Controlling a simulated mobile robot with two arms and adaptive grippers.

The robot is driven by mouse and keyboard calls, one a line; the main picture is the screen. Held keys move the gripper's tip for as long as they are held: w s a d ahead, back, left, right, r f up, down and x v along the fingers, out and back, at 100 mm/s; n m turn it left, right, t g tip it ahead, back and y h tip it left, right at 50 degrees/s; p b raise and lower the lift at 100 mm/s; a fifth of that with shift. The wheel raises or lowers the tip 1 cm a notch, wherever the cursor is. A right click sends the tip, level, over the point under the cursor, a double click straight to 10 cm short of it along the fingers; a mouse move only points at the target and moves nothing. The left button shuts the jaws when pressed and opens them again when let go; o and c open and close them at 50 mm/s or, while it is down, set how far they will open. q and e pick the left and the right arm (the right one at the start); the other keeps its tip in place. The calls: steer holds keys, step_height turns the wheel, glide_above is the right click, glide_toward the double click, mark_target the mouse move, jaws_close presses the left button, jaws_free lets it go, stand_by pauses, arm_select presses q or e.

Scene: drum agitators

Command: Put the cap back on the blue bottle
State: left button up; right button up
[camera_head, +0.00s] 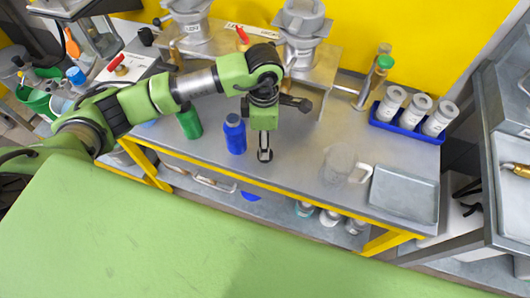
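The blue bottle (235,137) stands upright on the grey workbench near its front edge. Its top looks grey-blue, and I cannot tell whether that is a bare neck. My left gripper (265,155) points down just right of the bottle, apart from it. Its fingers look close together, and I cannot tell whether they hold anything. I cannot clearly make out a separate cap. A blue piece (251,196) shows below the bench's front edge, but it is too small to identify. My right gripper is not in view.
A green bottle (190,123) stands left of the blue one, under my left arm. A clear jug (339,164) and a metal tray (403,194) are to the right. A blue rack (405,125) holds white-lidded containers. Metal machines stand behind. Bench space right of the gripper is clear.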

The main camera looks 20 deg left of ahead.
arm_select(q)
steer(key=shift+s+d+f+p, duration=0.15)
steer(key=shift+f+p, duration=0.15)
steer(key=shift+f, duration=0.1)
steer(key=f, duration=0.2)
steer(key=f+p, duration=0.1)
steer(key=shift+s+d+f, duration=0.1)
steer(key=shift+d+f, duration=0.2)
steer(key=shift+f, duration=0.4)
steer(key=c, duration=0.8)
